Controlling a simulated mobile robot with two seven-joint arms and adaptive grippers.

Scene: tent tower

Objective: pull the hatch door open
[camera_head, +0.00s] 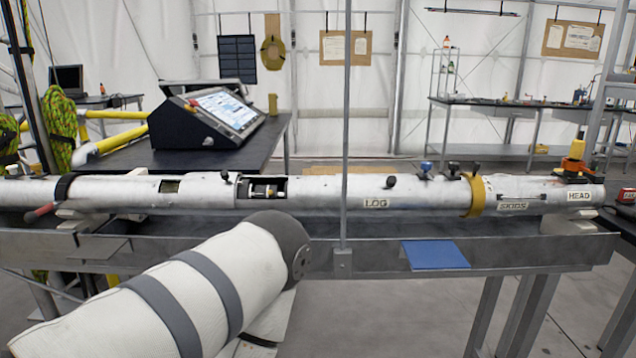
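A long white tube (330,192) lies level across the bench, with the labels LOG, SKIDS and HEAD. A rectangular opening (266,190) in its side shows metal parts inside. A smaller opening (170,187) lies to its left. I cannot tell which part is the hatch door. One of my arms, in a white sleeve with grey bands, reaches in from the lower left and ends in view at a dark grey joint just in front of the tube. Neither of my grippers shows in this view.
A thin upright pole (346,120) stands in front of the tube. A blue pad (434,255) lies on the bench edge (520,258). A slanted console screen (224,110) stands behind the tube at the left. Black and blue knobs and a yellow ring (477,195) stick out from the tube.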

